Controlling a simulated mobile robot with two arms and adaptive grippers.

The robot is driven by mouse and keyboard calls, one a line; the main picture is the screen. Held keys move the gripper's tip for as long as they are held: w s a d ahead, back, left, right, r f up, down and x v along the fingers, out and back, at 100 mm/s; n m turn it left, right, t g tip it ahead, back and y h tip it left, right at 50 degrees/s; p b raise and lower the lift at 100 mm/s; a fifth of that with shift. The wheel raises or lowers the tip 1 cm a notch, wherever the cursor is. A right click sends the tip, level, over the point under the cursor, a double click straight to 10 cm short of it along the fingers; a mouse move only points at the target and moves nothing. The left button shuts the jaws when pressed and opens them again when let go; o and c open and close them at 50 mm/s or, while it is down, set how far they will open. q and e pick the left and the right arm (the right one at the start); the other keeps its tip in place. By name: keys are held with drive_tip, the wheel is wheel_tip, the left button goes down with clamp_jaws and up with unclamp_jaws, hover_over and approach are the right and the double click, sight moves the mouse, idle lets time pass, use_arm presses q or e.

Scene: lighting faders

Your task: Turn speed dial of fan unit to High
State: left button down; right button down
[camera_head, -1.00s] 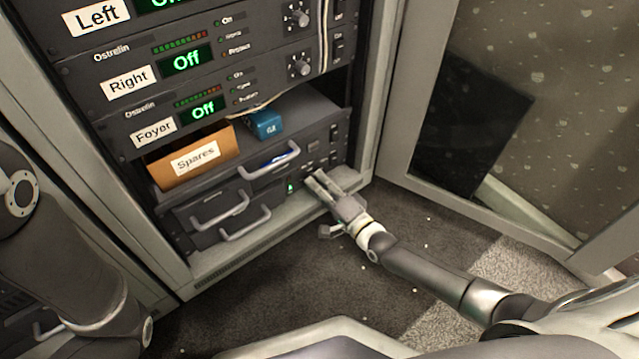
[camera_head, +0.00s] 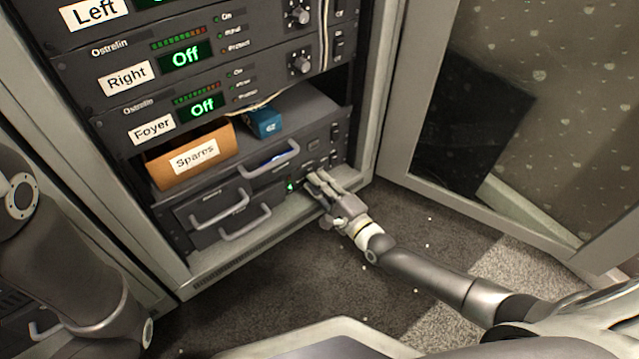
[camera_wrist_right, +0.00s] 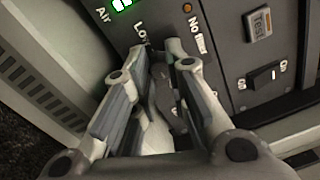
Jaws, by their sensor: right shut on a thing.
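The fan unit (camera_head: 294,196) is the dark panel low in the rack, with a small lit green display. The dial's pointer and any High label are hidden by the fingers. In the head view the right gripper (camera_head: 314,183) is at the panel's face. My left arm shows at the left, but its gripper is out of view.
A Test button (camera_wrist_right: 257,23) and a rocker switch (camera_wrist_right: 265,76) sit right of the dial. Drawer handles (camera_head: 245,217) stick out left of the gripper. A Spares box (camera_head: 190,155) stands on the shelf above. The open glass door (camera_head: 480,110) is at the right.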

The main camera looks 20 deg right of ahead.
drive_tip(key=shift+d, duration=0.1)
drive_tip(key=c, duration=1.4)
unclamp_jaws()
drive_tip(key=shift+o, duration=0.2)
drive_tip(key=shift+f, duration=0.1)
